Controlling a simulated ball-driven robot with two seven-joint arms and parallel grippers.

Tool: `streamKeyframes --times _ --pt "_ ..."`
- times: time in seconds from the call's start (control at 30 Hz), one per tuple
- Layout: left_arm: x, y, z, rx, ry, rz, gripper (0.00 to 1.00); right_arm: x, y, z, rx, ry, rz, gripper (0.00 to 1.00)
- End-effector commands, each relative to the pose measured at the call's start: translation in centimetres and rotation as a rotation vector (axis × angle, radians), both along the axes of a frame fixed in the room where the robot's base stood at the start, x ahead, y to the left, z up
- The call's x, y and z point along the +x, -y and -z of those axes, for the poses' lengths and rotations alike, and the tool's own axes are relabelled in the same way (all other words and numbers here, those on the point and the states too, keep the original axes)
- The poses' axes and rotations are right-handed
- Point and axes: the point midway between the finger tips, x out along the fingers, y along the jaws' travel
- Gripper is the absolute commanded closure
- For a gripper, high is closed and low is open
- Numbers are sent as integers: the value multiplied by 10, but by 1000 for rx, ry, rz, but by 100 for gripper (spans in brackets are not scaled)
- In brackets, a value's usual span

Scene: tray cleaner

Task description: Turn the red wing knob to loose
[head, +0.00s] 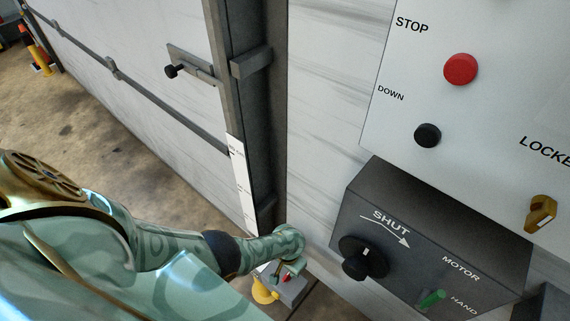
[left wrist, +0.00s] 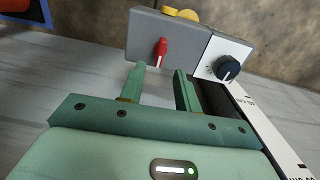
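The red wing knob (left wrist: 160,52) sits on the face of a grey box (left wrist: 140,38) in the left wrist view. A white pointer mark shows at its lower end. In the head view a small red bit of the knob (head: 286,278) shows beside my left gripper (head: 290,268). In the left wrist view my left gripper (left wrist: 160,70) is open, with its two fingers apart and pointing at the box. The knob appears between and just beyond the fingertips; I cannot tell the exact gap. My right gripper is not in view.
A white plate with a black knob (left wrist: 228,68) is to the right of the red knob. Yellow parts (left wrist: 181,13) sit on the box top. In the head view, a dark box with a black SHUT knob (head: 363,257) and a panel with a red STOP button (head: 460,69) stand at right.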

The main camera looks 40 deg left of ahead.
Motion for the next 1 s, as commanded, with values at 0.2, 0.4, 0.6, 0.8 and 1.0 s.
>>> streamKeyframes --times 0.2,0.4,0.6,0.8,1.0 --pt "1 1 -65 -1 4 -2 67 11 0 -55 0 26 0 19" --pt "1 0 -90 -1 2 -1 67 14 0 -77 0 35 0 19" --pt "0 0 -95 0 0 0 67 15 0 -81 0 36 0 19" --pt "0 0 -94 0 0 -1 67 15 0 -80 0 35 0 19" --pt "0 0 -94 0 0 -1 67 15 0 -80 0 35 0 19"
